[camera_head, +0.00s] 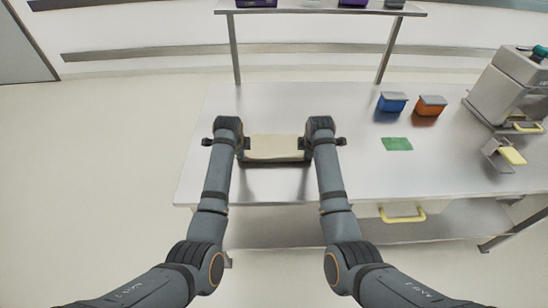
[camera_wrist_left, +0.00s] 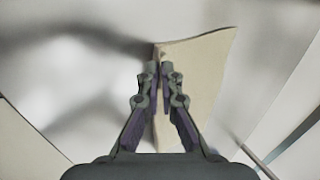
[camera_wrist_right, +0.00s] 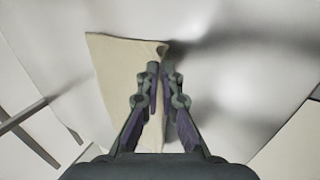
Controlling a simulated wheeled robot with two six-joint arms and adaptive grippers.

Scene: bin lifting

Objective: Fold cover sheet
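The beige cover sheet (camera_head: 275,148) lies between my two grippers near the front of the steel table, with a dark edge under its front side. My left gripper (camera_head: 240,143) is at its left edge. In the left wrist view the fingers (camera_wrist_left: 160,72) are nearly closed, with the edge of the sheet (camera_wrist_left: 205,70) between them. My right gripper (camera_head: 308,143) is at the right edge. In the right wrist view its fingers (camera_wrist_right: 161,70) are also nearly closed on the edge of the sheet (camera_wrist_right: 115,75). The fingers partly hide the edges.
The steel table (camera_head: 350,170) is bare around the sheet. To the right are a green mat (camera_head: 397,144), a blue bin (camera_head: 392,103), an orange bin (camera_head: 430,106) and a grey machine (camera_head: 508,90). A shelf (camera_head: 320,8) stands at the back. A yellow handle (camera_head: 402,215) sticks out in front.

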